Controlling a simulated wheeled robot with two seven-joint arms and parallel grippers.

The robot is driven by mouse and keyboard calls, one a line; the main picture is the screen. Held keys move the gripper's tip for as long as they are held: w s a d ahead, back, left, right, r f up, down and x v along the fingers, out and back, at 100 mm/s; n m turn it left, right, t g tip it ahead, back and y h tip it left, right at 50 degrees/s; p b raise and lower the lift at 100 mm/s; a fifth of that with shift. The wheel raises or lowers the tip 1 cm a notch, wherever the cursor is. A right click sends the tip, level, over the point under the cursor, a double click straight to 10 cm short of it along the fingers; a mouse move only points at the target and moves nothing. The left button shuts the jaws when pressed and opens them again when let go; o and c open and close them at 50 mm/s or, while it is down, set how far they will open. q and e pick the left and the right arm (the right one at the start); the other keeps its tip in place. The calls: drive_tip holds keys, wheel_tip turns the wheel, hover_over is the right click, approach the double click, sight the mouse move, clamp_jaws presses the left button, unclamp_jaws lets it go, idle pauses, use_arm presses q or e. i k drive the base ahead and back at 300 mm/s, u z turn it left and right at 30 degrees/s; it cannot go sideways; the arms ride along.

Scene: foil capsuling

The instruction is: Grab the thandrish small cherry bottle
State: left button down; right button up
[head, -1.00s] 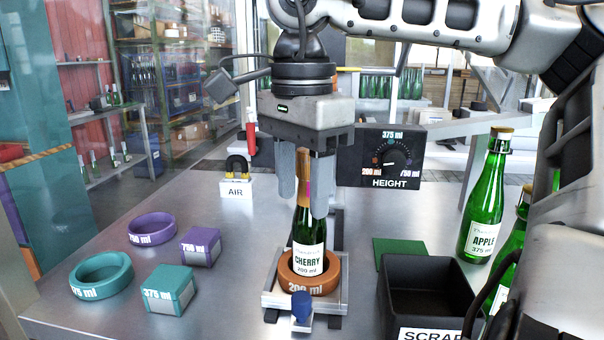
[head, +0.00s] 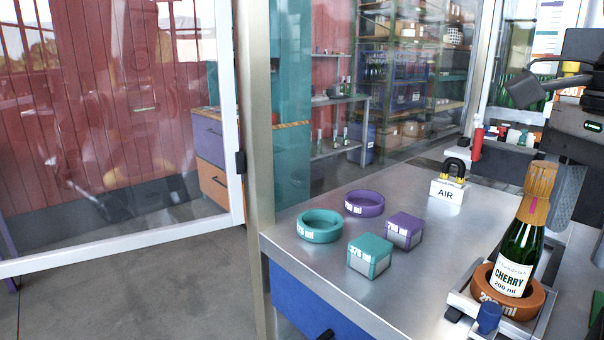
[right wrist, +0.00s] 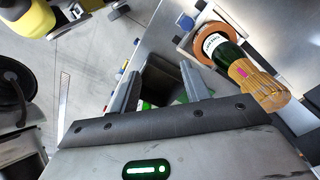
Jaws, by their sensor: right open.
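The small green cherry bottle (head: 516,250), labelled CHERRY 200 ml, stands in the brown-orange 200 ml ring (head: 541,295) at the right of the head view. A gold, wood-toned sleeve with a pink mark covers its neck. In the right wrist view the bottle (right wrist: 224,53) lies to the right of the fingers, with its gold top (right wrist: 258,86) toward the camera. My right gripper (right wrist: 161,72) is open, with nothing between its fingers. In the head view it is partly cut off by the right edge, just behind the bottle. My left gripper is not in view.
Teal (head: 320,227) and purple (head: 364,204) rings and teal (head: 370,256) and purple (head: 404,231) blocks sit at the table's left. An AIR stand (head: 446,192) is behind the bottle. A blue knob (head: 489,318) stands in front of the ring. The middle table is clear.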

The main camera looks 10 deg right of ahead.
sight(517, 259)
drive_tip(key=k, duration=1.25)
